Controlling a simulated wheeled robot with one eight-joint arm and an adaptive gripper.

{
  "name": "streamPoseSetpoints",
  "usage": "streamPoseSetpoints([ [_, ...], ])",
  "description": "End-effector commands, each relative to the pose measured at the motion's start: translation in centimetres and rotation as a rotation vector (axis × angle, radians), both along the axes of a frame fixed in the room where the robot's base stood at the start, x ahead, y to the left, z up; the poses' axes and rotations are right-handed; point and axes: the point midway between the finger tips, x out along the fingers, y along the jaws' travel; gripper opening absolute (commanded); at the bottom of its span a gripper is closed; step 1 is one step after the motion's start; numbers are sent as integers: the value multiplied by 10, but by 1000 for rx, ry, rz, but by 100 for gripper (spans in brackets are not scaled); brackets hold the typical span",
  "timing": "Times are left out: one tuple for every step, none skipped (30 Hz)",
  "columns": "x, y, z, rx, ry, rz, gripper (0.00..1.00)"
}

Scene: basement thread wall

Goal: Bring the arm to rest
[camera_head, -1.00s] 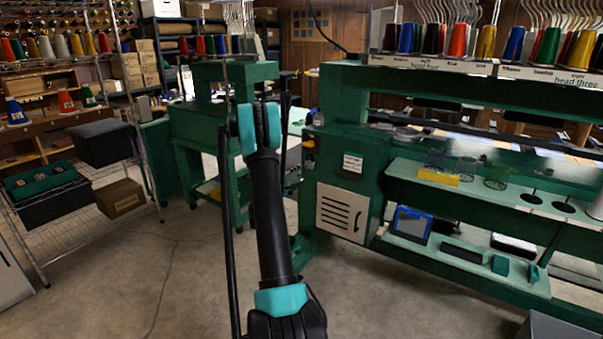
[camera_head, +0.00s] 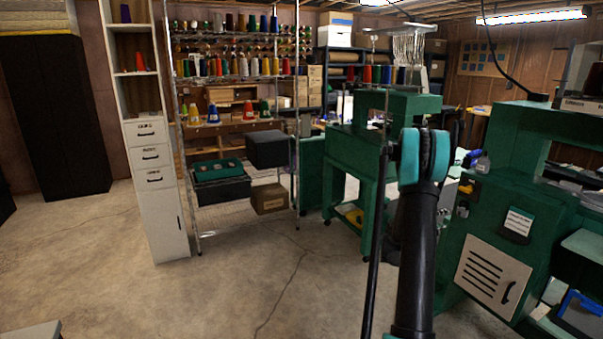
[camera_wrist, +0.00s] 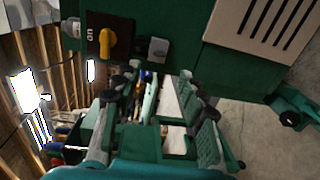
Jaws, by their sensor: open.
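Beyond the fingers, a green machine housing with a yellow knob (camera_wrist: 109,42) and a slatted pale panel (camera_wrist: 262,28) fills the top of that view. In the head view my black and teal arm stands up at right of centre, in front of the green machines. My gripper cannot be made out there. I cannot tell whether anything touches it.
The large green machine (camera_head: 462,235) stands close at right, with a smaller green machine (camera_head: 345,150) behind the arm. A wire rack (camera_head: 215,228) holds dark boxes and a cardboard box (camera_head: 269,198). A tall white cabinet (camera_head: 161,215) stands left of it. The concrete floor (camera_head: 190,295) at front left is largely clear.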

Motion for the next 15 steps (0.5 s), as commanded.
streamPoseSetpoints([
  [-7, 11, 7, 42, -14, 1, 41],
  [-11, 17, 10, 73, -25, 0, 41],
  [-18, 27, 14, 117, -38, 0, 41],
  [-23, 35, 16, 150, -48, -1, 41],
  [-28, 42, 18, 184, -57, -3, 41],
  [-36, 52, 20, 228, -69, -3, 41],
  [-41, 60, 21, 262, -77, -3, 41],
  [-47, 68, 22, 295, -85, -4, 41],
  [-56, 79, 23, 341, -94, -7, 41],
  [-62, 87, 24, 376, -101, -7, 41],
  [-68, 96, 24, 410, -107, -8, 41],
  [-78, 108, 24, 454, -114, -10, 41],
  [-85, 116, 24, 488, -118, -11, 41],
  [-92, 125, 23, 522, -122, -12, 41],
  [-102, 138, 22, 568, -127, -13, 41],
])
